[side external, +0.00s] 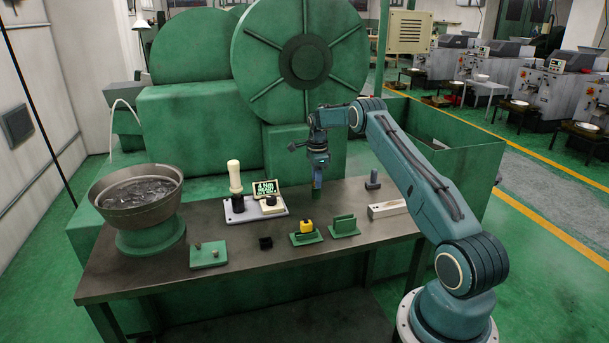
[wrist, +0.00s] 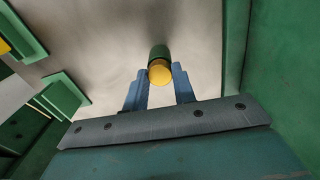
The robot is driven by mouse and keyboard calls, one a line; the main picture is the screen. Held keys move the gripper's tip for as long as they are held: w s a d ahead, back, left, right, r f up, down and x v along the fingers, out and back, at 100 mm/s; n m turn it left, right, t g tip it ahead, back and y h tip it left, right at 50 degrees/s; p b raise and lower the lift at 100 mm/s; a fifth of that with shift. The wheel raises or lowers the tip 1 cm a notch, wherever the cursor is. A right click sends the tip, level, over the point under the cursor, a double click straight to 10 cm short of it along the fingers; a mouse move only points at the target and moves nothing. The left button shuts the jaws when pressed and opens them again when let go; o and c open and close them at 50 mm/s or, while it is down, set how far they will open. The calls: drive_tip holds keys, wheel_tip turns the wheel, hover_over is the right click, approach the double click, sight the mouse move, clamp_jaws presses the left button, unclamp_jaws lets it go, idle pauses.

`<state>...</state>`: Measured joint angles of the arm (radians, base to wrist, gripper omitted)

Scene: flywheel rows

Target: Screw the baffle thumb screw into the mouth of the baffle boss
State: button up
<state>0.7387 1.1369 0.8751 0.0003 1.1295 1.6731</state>
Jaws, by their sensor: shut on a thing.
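My gripper (side external: 317,183) is above the back right part of the table, pointing down. In the wrist view its two blue fingers (wrist: 160,72) are closed on a piece with a round yellow end (wrist: 160,74) and a dark green cylinder (wrist: 158,52) beyond it. The green part also shows under the fingers in the side view (side external: 316,194). It hangs clear of the table top. I cannot tell for sure that this piece is the baffle thumb screw. I cannot pick out the baffle boss or its mouth with certainty.
A green holder (side external: 306,239) carries a yellow block (side external: 306,226); an empty green holder (side external: 344,229) is beside it. A grey post (side external: 373,181), a pale block (side external: 388,209), a black block (side external: 265,243), a green plate with pegs (side external: 209,261) and a steel bowl (side external: 137,207) stand around.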

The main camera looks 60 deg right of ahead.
drive_tip(key=shift+m, duration=2.2)
drive_tip(key=o, duration=0.6)
drive_tip(key=shift+r, duration=0.1)
drive_tip(key=shift+r, duration=1.4)
